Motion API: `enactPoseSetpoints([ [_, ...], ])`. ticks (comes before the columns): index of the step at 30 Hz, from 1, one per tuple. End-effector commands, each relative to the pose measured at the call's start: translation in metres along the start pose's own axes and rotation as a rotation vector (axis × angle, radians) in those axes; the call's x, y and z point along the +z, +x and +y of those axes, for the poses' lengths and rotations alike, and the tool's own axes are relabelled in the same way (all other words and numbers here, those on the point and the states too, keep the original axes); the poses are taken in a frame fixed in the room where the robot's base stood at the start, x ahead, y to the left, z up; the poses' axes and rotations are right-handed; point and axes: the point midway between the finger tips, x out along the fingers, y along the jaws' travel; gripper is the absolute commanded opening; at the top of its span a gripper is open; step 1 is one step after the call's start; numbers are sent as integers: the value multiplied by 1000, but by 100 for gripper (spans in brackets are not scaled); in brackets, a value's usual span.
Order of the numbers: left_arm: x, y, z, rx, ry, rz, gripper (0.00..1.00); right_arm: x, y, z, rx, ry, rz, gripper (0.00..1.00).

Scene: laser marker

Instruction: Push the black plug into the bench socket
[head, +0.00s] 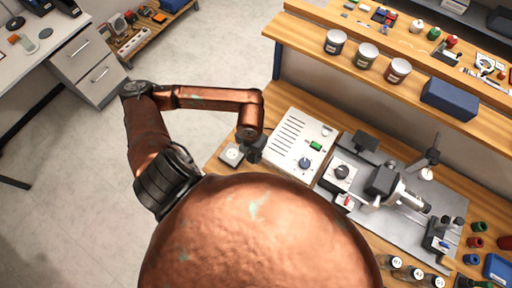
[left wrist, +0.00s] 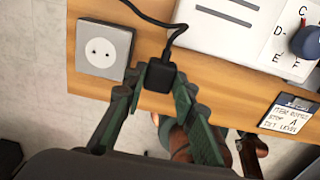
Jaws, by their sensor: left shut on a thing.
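The black plug (left wrist: 160,76) is between the fingertips of my left gripper (left wrist: 158,88) in the left wrist view, and the gripper is shut on it. A black cable runs from the plug up and left across the bench. The bench socket (left wrist: 103,49) is a grey square box with a white round face and two holes, just left of the plug and apart from it. In the head view, the socket (head: 231,154) sits near the bench's edge, and my left gripper (head: 254,150) is right beside it, small and dark. The plug is hard to make out there. My right gripper does not show.
The white control box (head: 290,140) stands right of the left gripper, with the laser marker's metal base (head: 385,215) beyond it. A label card (left wrist: 290,114) lies at the bench edge. Jars (head: 367,56) stand on the upper shelf.

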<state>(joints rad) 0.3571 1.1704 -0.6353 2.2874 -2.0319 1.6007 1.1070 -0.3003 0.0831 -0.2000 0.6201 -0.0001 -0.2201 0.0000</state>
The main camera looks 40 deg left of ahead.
Motion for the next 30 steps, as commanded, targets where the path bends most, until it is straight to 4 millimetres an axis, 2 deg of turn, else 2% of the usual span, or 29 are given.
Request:
enactPoseSetpoints([
  [30,-7,0,59,2,-1,1,4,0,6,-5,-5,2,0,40],
])
